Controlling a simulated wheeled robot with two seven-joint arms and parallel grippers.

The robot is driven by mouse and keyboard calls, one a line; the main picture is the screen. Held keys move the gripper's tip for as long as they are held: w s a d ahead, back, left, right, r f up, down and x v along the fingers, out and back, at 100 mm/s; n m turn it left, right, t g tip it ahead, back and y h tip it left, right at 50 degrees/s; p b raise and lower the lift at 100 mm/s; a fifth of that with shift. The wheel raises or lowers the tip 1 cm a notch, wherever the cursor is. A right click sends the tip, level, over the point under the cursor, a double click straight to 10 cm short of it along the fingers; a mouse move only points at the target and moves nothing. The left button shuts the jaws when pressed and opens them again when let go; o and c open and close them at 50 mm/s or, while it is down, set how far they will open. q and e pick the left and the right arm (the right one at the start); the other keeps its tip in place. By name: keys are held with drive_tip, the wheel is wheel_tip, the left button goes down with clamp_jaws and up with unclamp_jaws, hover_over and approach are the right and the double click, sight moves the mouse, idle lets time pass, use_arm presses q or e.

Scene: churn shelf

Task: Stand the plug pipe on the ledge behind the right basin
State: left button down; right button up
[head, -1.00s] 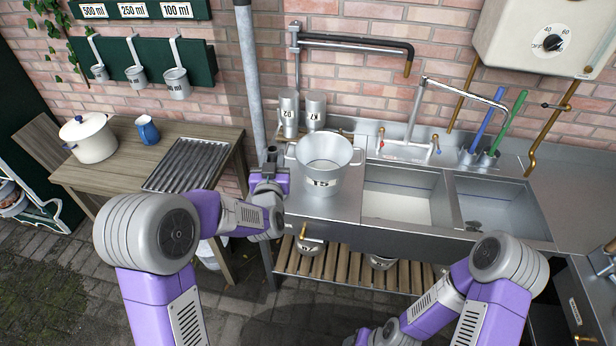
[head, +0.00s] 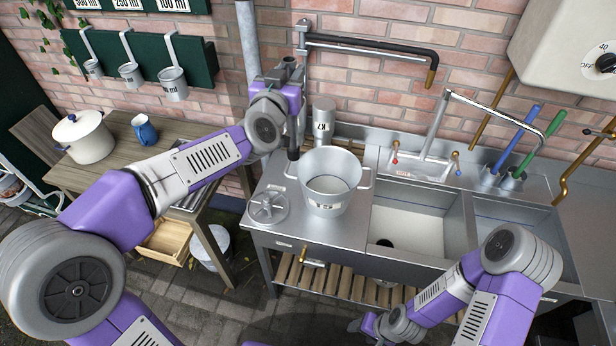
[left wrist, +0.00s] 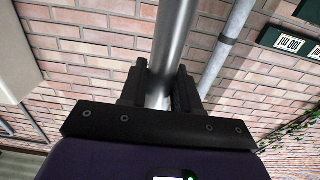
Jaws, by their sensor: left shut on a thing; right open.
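My left gripper (head: 290,72) is raised in front of the brick wall, left of the black-ended spout. It is shut on the plug pipe (left wrist: 175,45), a smooth grey metal tube that shows between the fingers in the left wrist view. In the head view the arm hides most of the pipe; a dark lower end (head: 293,152) hangs near the pot's left rim. The right basin (head: 520,235) is partly hidden by my right arm. The steel ledge (head: 540,187) behind it holds brush cups. My right gripper (head: 368,324) is open, low in front of the sink.
A two-handled steel pot (head: 330,200) stands on the counter left of the left basin (head: 420,222). A swivel tap (head: 440,125) and blue (head: 515,138) and green (head: 540,140) brush handles rise behind the basins.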

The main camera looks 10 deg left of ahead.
use_arm(q)
drive_tip(key=b, duration=0.3)
hover_over(291, 154)
wheel_tip(291, 154, down, 8)
drive_tip(key=r, duration=0.1)
drive_tip(key=f+b, duration=0.1)
drive_tip(key=f, duration=0.4)
drive_tip(key=f+b, duration=0.1)
drive_tip(key=f, duration=0.4)
drive_tip(key=w+f+b, duration=0.1)
drive_tip(key=f, duration=0.3)
drive_tip(key=shift+d+f, duration=0.1)
drive_tip(key=shift+f, duration=0.3)
wheel_tip(291, 154, down, 5)
drive_tip(key=shift+f+b, duration=0.1)
drive_tip(key=shift+b, duration=0.3)
drive_tip(key=c, duration=1.2)
unclamp_jaws()
drive_tip(key=shift+f, duration=0.15)
drive_tip(key=o, duration=0.4)
